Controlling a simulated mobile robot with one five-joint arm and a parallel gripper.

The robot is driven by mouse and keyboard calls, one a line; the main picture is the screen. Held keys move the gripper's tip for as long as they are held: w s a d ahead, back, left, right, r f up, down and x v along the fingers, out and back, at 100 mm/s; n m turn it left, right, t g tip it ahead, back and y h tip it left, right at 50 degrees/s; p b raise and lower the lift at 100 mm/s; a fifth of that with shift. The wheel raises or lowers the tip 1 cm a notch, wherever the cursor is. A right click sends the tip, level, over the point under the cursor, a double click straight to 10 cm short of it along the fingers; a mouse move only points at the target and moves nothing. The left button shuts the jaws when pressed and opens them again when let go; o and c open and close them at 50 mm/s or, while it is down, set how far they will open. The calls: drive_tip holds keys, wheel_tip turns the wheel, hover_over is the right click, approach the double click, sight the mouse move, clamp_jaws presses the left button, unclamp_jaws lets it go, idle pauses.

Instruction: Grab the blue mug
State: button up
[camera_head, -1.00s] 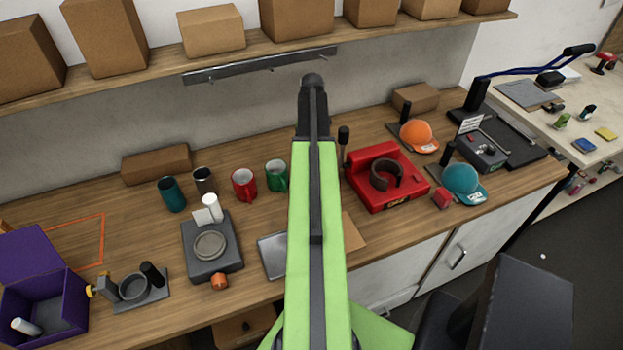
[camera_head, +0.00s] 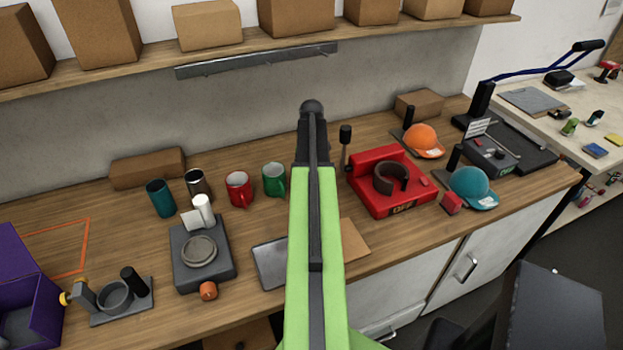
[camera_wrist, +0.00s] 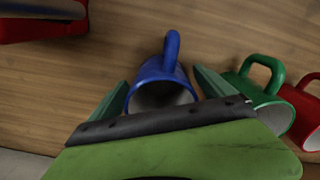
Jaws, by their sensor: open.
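The blue mug (camera_wrist: 162,82) is upright on the wooden bench in the wrist view, with its handle toward the top of the picture. My gripper (camera_wrist: 160,77) is open, with one green finger on either side of the mug. Small gaps seem to show between the fingers and the mug; contact cannot be told. The dark front edge of my gripper hides the mug's lower part in the picture. In the head view my own arm hides the blue mug.
A green mug (camera_wrist: 262,85) stands close beside the right finger, with a red mug (camera_wrist: 302,105) past it. They also show in the head view, the green mug (camera_head: 274,180) nearer my arm. A red press (camera_head: 397,185) stands right of my arm. A wall shelf (camera_head: 150,73) holds boxes above.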

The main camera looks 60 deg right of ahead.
drive_tip(key=c, duration=1.8)
drive_tip(key=shift+r, duration=0.1)
drive_tip(key=shift+c, duration=0.2)
